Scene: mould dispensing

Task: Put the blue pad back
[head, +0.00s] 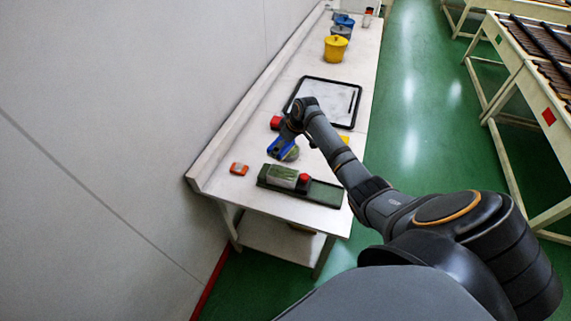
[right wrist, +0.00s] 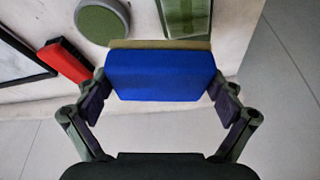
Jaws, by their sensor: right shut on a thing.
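The blue pad (right wrist: 160,77) is a blue block with a thin yellowish layer along its far edge. It sits between the two fingers of my right gripper (right wrist: 160,92), which is shut on it. In the head view the pad (head: 275,147) shows under my right gripper (head: 286,140), over the near part of the white table. In this view my wrist partly covers it. I cannot tell whether the pad touches the table. My left gripper is not in view.
A yellow bucket (head: 335,49) stands farther back. A wall borders the left.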

